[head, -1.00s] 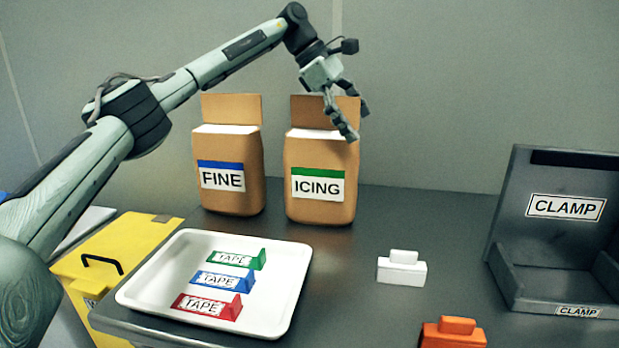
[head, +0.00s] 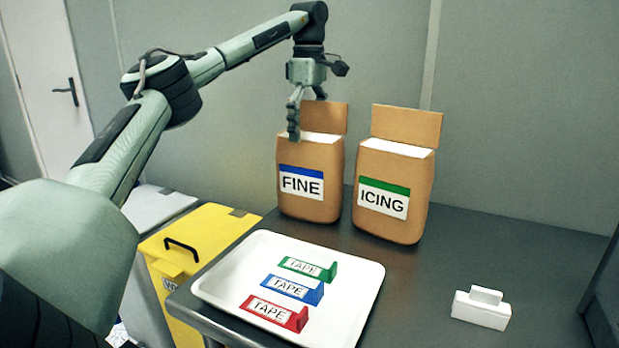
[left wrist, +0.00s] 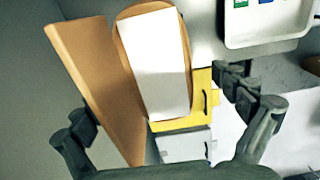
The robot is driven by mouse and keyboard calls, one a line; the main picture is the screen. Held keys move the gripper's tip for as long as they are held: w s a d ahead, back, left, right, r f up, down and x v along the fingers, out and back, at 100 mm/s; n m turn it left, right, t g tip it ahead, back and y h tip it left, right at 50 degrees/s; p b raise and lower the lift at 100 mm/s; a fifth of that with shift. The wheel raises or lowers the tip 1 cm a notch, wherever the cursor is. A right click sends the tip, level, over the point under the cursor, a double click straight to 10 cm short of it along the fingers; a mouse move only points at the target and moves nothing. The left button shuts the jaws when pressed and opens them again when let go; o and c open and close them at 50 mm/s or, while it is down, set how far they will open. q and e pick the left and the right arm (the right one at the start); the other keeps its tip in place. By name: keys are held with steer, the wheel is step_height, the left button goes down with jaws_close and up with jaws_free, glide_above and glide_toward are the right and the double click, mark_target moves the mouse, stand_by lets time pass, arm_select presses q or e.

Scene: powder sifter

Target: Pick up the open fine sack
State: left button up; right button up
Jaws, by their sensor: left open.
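The fine sack (head: 310,205) is a brown bag with a blue-striped FINE label, standing upright on the dark table with its top flap raised and white showing in its mouth. My left gripper (head: 295,118) is open and points down at the sack's top, its fingers overlapping the left part of the mouth in the head view. In the left wrist view the sack's white mouth (left wrist: 158,65) and brown flap (left wrist: 92,85) lie between the spread fingers (left wrist: 160,120), and the fingers do not grip them. My right gripper is not in view.
The icing sack (head: 394,215) stands open close to the right of the fine sack. A white tray (head: 225,285) with three tape pieces lies in front. A yellow bin (head: 215,232) is left of the table. A white clamp (head: 482,310) sits right.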

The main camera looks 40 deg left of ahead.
arm_select(q)
steer(key=shift+f, duration=0.9)
steer(key=shift+c, duration=0.4)
steer(key=c, duration=1.7)
steer(key=shift+w+r, duration=0.1)
steer(key=shift+r, duration=0.05)
steer(key=shift+c, duration=0.9)
